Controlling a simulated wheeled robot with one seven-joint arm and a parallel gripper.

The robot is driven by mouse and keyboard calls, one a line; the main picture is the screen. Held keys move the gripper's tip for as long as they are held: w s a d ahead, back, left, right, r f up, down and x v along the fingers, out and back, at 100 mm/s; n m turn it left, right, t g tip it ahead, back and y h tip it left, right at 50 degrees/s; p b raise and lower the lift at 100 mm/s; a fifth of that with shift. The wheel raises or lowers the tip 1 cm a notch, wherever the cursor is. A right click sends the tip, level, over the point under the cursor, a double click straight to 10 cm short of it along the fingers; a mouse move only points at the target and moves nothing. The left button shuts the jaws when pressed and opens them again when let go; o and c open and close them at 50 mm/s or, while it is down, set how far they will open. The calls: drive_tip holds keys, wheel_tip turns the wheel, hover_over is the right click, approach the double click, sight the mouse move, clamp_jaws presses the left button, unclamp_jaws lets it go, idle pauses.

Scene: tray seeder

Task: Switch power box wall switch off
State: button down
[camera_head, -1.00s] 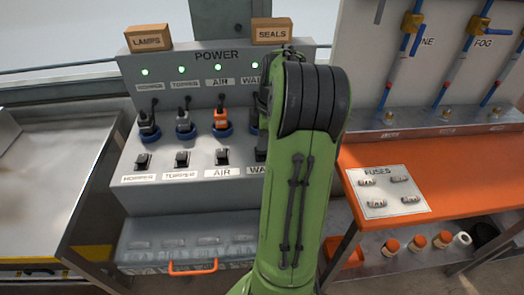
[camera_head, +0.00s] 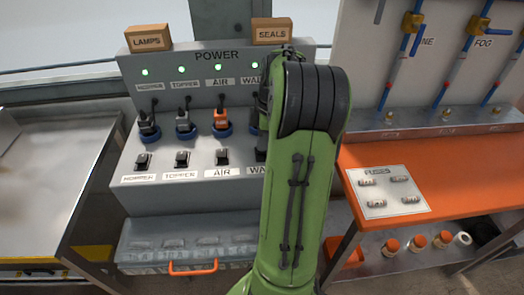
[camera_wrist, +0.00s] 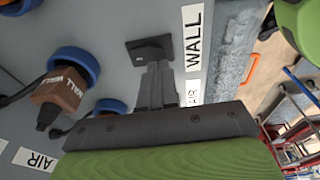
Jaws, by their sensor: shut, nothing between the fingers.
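The power box (camera_head: 185,95) is a grey panel with a row of plugs above a row of black switches. The wall switch (camera_head: 261,155) is mostly hidden behind my green arm in the head view. In the wrist view the wall switch (camera_wrist: 148,48) is a dark base beside the WALL label (camera_wrist: 196,38). My gripper (camera_wrist: 158,68) is shut and empty, its tips right at this switch. I cannot tell whether they touch it, nor the lever's position. The green lamp (camera_head: 254,65) above the wall column is lit.
The brown wall plug (camera_wrist: 62,93) sits in a blue-ringed socket near my gripper. The air switch (camera_head: 222,157) is the neighbour to the left. Boxes marked LAMPS (camera_head: 148,38) and SEALS (camera_head: 272,30) stand on top. An orange table (camera_head: 440,165) with fuses is at right.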

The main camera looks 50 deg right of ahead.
drive_tip(key=shift+f+b, duration=0.65)
drive_tip(key=shift+f, duration=0.3)
idle(0.3)
wheel_tip(320, 180, up, 7)
drive_tip(key=p, duration=0.6)
drive_tip(key=shift+r+p, duration=0.15)
drive_tip(key=shift+p, duration=0.2)
idle(0.3)
